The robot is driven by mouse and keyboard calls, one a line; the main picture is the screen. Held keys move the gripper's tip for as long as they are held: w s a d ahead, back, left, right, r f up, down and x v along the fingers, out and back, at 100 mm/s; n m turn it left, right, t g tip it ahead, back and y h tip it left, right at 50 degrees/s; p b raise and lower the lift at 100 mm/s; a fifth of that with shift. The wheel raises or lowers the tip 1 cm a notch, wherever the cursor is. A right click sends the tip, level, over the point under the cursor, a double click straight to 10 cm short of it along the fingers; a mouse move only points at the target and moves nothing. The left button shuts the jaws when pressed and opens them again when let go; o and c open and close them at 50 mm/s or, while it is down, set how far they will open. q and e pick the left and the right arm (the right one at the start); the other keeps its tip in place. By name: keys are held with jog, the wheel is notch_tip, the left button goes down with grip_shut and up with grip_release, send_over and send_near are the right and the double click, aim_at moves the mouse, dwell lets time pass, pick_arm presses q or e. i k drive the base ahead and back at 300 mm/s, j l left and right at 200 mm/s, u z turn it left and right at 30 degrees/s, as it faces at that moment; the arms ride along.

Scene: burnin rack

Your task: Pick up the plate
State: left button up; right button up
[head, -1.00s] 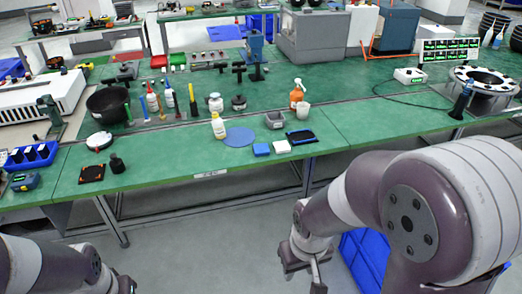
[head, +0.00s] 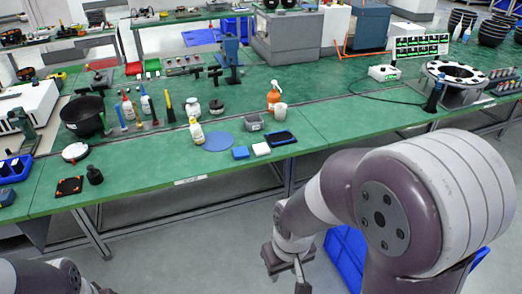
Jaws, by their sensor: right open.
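A flat round blue disc (head: 219,141) lies on the green bench beside a white bottle with a yellow label (head: 197,131). A flat dark square piece with orange corners (head: 69,186) lies near the front left edge. I cannot tell for sure which of them is the plate. My right gripper (head: 286,272) hangs open and empty in front of the bench, below the bench top and well apart from both. My left arm shows at the bottom left corner; its gripper is out of the picture.
Blue and white blocks (head: 261,149), a grey bin (head: 254,122) and a dark blue-edged tray (head: 282,138) stand right of the disc. A black pan (head: 84,115) and several bottles stand behind. A blue crate (head: 345,258) is on the floor. The front bench strip is mostly clear.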

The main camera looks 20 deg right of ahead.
aim_at(240, 152)
jog(key=z, duration=0.6)
jog(key=i+j+z, duration=0.2)
jog(key=z, duration=0.3)
jog(key=i+j+z, duration=0.25)
jog(key=z, duration=0.25)
jog(key=i+j+z, duration=0.1)
jog(key=j+z, duration=0.35)
jog(key=i+j+z, duration=0.1)
jog(key=j, duration=0.55)
jog(key=i+j+z, duration=0.1)
jog(key=j, duration=0.5)
jog(key=i+j+z, duration=0.1)
jog(key=j, duration=0.55)
